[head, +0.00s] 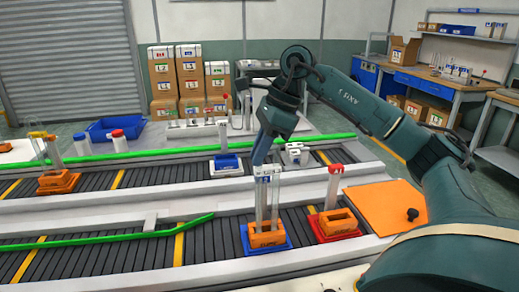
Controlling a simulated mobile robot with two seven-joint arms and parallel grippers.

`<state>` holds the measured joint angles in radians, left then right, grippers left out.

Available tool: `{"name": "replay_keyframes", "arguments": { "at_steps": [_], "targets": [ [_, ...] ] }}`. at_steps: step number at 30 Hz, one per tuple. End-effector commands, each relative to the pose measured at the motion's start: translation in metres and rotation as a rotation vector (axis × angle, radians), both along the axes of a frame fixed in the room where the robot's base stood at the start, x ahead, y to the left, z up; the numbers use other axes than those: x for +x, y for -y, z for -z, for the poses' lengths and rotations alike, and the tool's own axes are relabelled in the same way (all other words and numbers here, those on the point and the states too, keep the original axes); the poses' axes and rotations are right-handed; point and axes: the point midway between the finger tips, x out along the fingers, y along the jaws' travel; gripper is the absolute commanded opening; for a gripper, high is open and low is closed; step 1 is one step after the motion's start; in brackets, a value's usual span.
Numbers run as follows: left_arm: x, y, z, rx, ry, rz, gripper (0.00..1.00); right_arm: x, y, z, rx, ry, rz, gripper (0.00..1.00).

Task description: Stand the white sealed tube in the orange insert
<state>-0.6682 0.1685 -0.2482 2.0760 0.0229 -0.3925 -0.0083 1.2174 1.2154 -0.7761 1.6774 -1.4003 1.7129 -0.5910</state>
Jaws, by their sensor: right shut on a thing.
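My right gripper (264,157) comes down from the upper right and is shut on the white-capped tube (267,172). The clear tube hangs upright, with its lower part at an orange insert (266,237) on a blue tray (284,242). Two clear tube bodies seem to stand side by side there. I cannot tell whether the held tube's bottom is inside the insert or just above it. The fingertips are partly hidden by the cap and hard to make out. My left gripper is out of view.
To the right, a red-capped tube (335,180) stands at another orange insert (337,221) on a red tray (318,234). Green rails (130,236) edge the conveyors.

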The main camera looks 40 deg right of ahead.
Motion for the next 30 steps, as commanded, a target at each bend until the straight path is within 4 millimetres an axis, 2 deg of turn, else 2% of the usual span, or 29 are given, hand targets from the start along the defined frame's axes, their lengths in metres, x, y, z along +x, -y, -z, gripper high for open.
{"name": "replay_keyframes", "arguments": {
  "at_steps": [30],
  "targets": [
    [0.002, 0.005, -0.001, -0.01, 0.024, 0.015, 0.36, 0.0, 0.0, 0.015, 0.0, 0.001, 0.0, 0.0]
  ]
}}
